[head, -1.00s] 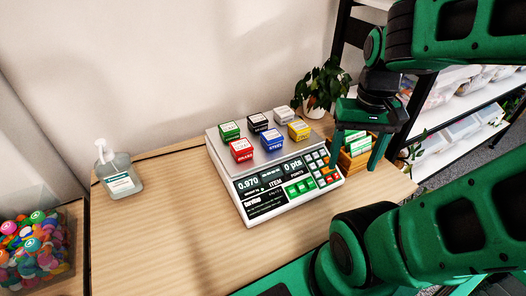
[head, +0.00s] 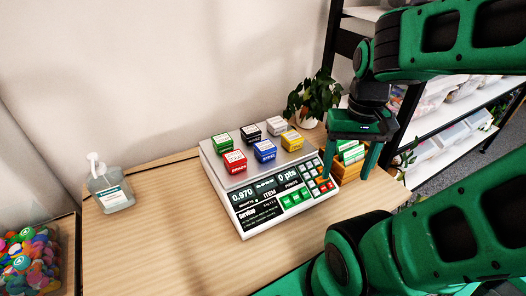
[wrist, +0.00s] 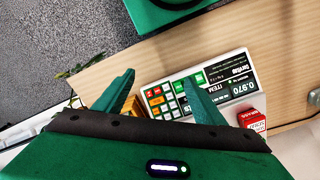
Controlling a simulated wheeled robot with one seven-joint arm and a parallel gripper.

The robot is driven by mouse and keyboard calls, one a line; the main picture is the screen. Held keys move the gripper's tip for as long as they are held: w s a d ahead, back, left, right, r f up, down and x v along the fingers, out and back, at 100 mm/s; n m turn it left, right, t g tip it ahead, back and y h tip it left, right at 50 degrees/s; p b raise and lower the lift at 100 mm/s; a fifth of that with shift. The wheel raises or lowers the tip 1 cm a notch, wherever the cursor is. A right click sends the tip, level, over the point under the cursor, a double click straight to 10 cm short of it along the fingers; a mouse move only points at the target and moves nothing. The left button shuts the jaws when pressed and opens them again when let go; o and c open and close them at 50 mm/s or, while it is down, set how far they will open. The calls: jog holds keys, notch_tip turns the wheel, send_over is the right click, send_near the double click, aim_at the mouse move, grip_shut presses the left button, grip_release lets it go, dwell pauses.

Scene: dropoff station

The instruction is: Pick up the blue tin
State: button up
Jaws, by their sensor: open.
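The blue tin (head: 264,151) sits on the metal plate of the white scale (head: 243,228), in the front row to the right of the red tin (head: 234,161). The red tin also shows at the right of the wrist view (wrist: 252,120); the blue tin cannot be made out there.
A green tin (head: 222,143), black tin (head: 251,134), white tin (head: 277,125) and yellow tin (head: 292,140) share the plate. A card box (head: 346,171) and a plant (head: 315,98) stand at right. A sanitizer bottle (head: 110,187) stands left. The table front is clear.

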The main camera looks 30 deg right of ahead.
jog(key=shift+o, duration=0.4)
jog(key=shift+s, duration=0.1)
jog(key=m, duration=1.1)
send_near(265, 145)
jog(key=shift+s+a, duration=0.35)
jog(key=shift+s, duration=0.2)
jog(key=shift+a+f+m, duration=0.1)
jog(key=shift+f+m, duration=0.2)
notch_tip(265, 145, down, 5)
jog(key=shift+r, duration=0.1)
jog(key=shift+w+d+f, duration=0.1)
jog(key=shift+w+f, duration=0.05)
jog(key=shift+f, duration=0.75)
jog(key=shift+w+d+f, duration=0.15)
jog(key=shift+f, duration=0.7)
jog(key=shift+w+d+f, duration=0.1)
jog(key=shift+w+f, duration=0.05)
jog(key=shift+f, duration=0.75)
